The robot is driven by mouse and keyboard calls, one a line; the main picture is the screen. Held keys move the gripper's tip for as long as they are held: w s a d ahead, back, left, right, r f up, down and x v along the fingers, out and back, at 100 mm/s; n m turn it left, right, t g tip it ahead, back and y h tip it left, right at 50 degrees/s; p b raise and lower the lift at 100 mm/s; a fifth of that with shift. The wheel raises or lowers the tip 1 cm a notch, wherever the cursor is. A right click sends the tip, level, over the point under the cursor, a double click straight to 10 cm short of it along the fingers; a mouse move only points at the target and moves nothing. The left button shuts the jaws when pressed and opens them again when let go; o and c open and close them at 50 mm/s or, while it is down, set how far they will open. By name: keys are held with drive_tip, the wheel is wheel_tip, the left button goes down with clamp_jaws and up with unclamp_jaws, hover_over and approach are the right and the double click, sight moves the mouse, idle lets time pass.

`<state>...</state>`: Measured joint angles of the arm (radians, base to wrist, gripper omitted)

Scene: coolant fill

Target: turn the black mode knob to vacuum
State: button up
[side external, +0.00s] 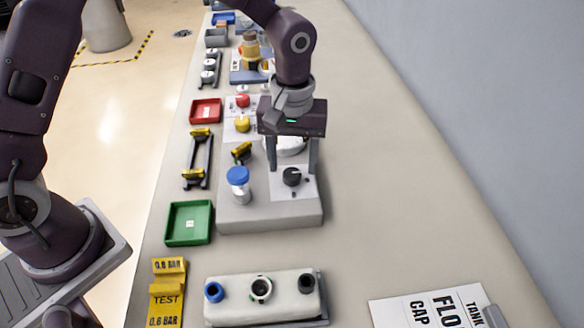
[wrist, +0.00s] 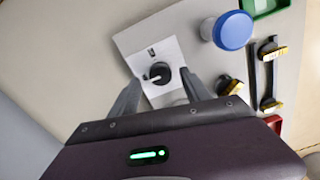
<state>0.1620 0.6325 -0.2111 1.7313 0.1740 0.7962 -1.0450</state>
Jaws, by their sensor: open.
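The black mode knob (side external: 292,176) stands on a white label plate on the grey panel block (side external: 270,215). In the wrist view the knob (wrist: 160,73) shows a small white pointer mark toward its left side. Dark markings are on the plate (wrist: 136,45) around it, too small to read. My gripper (side external: 293,168) is open, fingers pointing down, one on each side of the knob. In the wrist view the gripper (wrist: 159,82) also spans the knob, with gaps visible between fingers and knob. I cannot tell the exact fingertip height.
A green tray (side external: 188,223) and red tray (side external: 206,110) lie left. The table right of the block is clear.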

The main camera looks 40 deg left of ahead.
sight(292, 177)
drive_tip(key=shift+f, duration=1.35)
clamp_jaws()
drive_tip(key=shift+m, duration=0.3)
drive_tip(key=m, duration=1.7)
drive_tip(key=shift+m, duration=0.3)
